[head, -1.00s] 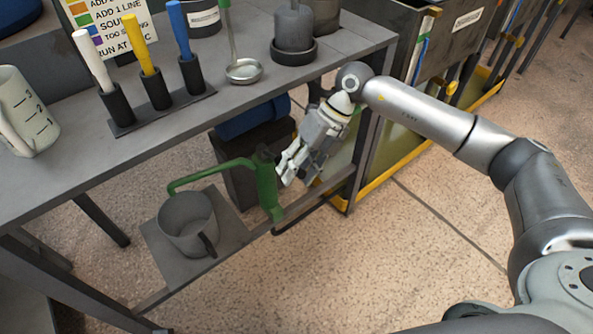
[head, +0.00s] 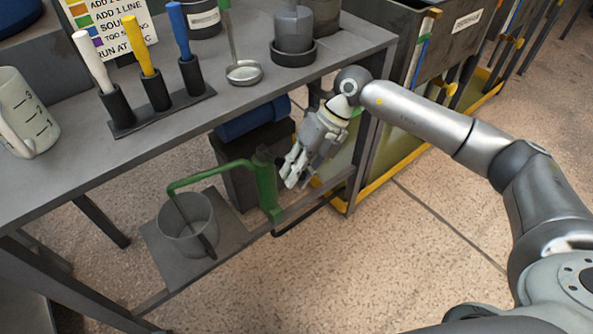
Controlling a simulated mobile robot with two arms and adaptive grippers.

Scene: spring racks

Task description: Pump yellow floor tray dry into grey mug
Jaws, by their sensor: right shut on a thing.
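The grey mug (head: 201,222) stands upright on the low shelf, below the spout of the green hand pump (head: 266,188). The mug's fill level is hard to tell. My right gripper (head: 290,180) is shut at the pump's right side, on what seems to be its handle, mostly hidden by the fingers. The yellow floor tray (head: 385,178) lies under the dark tank at right; its inside looks olive green, and its liquid level is unclear. My left gripper is out of view.
A dark hose (head: 300,222) runs from the pump's foot towards the tray. The bench top (head: 200,125) above holds a marker rack (head: 160,112), a white measuring jug (head: 25,115), a ladle (head: 244,73) and dark pots. The floor in front is clear.

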